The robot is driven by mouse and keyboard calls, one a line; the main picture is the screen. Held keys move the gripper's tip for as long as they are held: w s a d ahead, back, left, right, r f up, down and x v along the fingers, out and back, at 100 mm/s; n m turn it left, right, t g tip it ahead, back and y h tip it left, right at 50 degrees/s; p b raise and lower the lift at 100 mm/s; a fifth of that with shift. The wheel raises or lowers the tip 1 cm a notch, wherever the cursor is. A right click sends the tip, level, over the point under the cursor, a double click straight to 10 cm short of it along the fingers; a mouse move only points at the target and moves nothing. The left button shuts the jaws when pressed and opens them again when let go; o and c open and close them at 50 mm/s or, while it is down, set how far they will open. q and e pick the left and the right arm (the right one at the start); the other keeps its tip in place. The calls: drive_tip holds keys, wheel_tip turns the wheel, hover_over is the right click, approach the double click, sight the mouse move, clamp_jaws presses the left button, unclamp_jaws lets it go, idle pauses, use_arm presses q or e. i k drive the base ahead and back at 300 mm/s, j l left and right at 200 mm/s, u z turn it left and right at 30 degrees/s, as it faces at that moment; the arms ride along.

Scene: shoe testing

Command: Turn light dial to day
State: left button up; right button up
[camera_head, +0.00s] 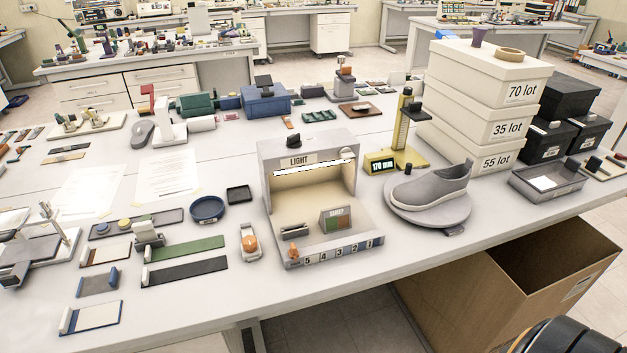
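The grey light box (268,189) stands on the white table near the middle of the view, with its open front facing me and a "LIGHT" label on its upper front edge. A small black dial (293,141) sits on top of the box, above the label. Its setting is too small to read. A bright white light strip (312,166) glows under the box's hood. Neither of my grippers shows in the view, and nothing touches the dial.
A grey shoe (432,186) rests on a round turntable to the right, with a yellow gauge (381,163) reading 170 mm behind it. White lot boxes (470,85) are stacked at the right. An orange-topped device (250,243) stands left of the light box.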

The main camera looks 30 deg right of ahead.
sight(293, 140)
drive_tip(key=i+l, duration=0.1)
drive_tip(key=l, duration=0.35)
drive_tip(key=i+l, duration=0.1)
drive_tip(key=l, duration=0.3)
drive_tip(key=i+l+u, duration=0.1)
drive_tip(key=l, duration=0.35)
